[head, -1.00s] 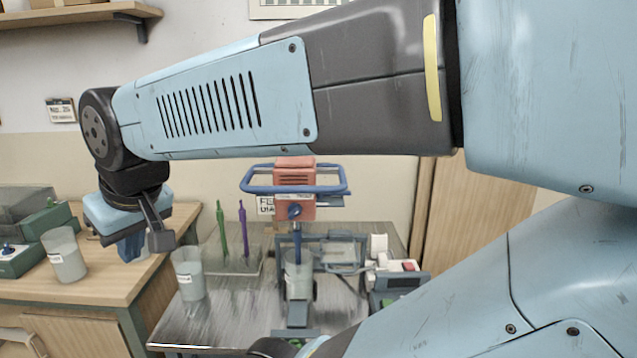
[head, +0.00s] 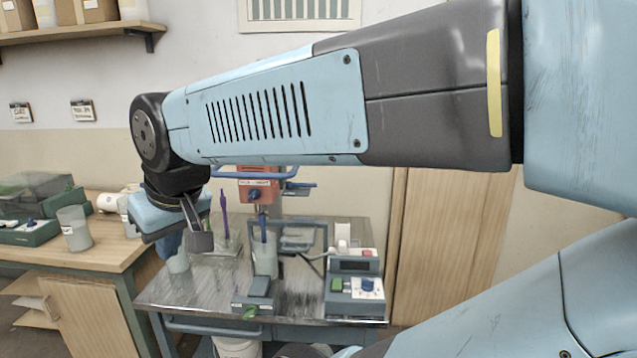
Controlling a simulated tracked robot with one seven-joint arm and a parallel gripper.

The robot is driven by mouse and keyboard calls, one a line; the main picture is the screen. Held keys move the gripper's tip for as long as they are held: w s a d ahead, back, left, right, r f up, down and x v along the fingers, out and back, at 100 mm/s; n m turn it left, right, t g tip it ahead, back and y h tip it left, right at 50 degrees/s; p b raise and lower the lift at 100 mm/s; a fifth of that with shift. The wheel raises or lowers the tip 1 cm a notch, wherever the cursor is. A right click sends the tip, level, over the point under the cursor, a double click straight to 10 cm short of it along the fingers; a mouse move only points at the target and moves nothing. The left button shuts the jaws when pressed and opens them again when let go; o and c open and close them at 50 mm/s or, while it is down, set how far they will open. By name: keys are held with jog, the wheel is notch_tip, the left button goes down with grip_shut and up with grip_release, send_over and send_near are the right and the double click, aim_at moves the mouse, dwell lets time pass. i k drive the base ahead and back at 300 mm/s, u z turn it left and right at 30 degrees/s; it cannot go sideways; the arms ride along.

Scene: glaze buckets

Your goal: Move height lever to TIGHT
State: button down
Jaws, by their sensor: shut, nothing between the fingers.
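The mixer's orange head (head: 258,189) stands over the metal table, with a blue bar handle (head: 265,172) across it and a small blue knob on its front. A short blue lever-like part (head: 300,186) sticks out to its right. I cannot tell for sure whether this is the height lever, and no TIGHT marking is readable. My arm covers the top of the mixer. My gripper (head: 186,243) points down left of the mixer head, over the table's left end. Its fingers are shut and empty, apart from the mixer and partly hidden by the wrist.
A grey control box (head: 355,295) with a green button and a blue dial sits at the table's right. A clear beaker (head: 265,258) stands under the mixer. A purple tool (head: 224,215) stands behind my gripper. A wooden bench (head: 110,258) with another beaker (head: 75,228) is at left.

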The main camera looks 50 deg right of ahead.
aim_at(289, 185)
jog(key=z, duration=0.05)
jog(key=k, duration=0.75)
jog(key=z, duration=1.5)
jog(key=i, duration=1)
